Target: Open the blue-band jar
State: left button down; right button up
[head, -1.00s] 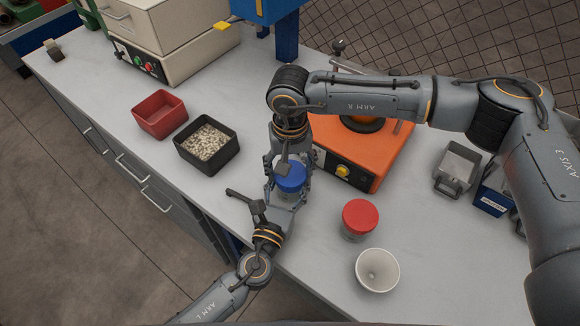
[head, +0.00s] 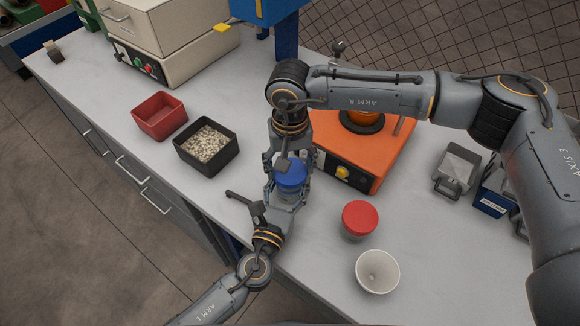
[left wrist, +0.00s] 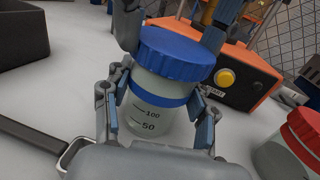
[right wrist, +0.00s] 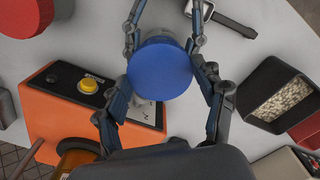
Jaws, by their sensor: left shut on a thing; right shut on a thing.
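The blue-band jar (left wrist: 150,115) is clear, with volume marks, a blue band and a blue screw lid (left wrist: 178,52). It stands upright near the middle of the head view. My left gripper (head: 287,195) is shut around the jar's body, below the lid. My right gripper (right wrist: 161,78) reaches from above and is shut on the blue lid (right wrist: 160,68), one finger on each side. The lid sits over the jar's top. I cannot tell whether it is loose. The right wrist view shows the lid from above, hiding most of the body.
An orange machine (head: 345,160) stands close behind. A red-lidded jar (head: 360,220) and a white funnel-like cup (head: 377,271) stand at right. A black bin of pellets (head: 206,170) and a red bin (head: 160,138) are left. A dark-handled tool (left wrist: 35,138) lies beside my left gripper.

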aim_at(290, 171)
jog(key=shift+r, duration=0.4)
jog(key=shift+r, duration=0.1)
jog(key=shift+r, duration=1.9)
pick_arm(q)
jog(key=shift+c, duration=1.7)
grip_release()
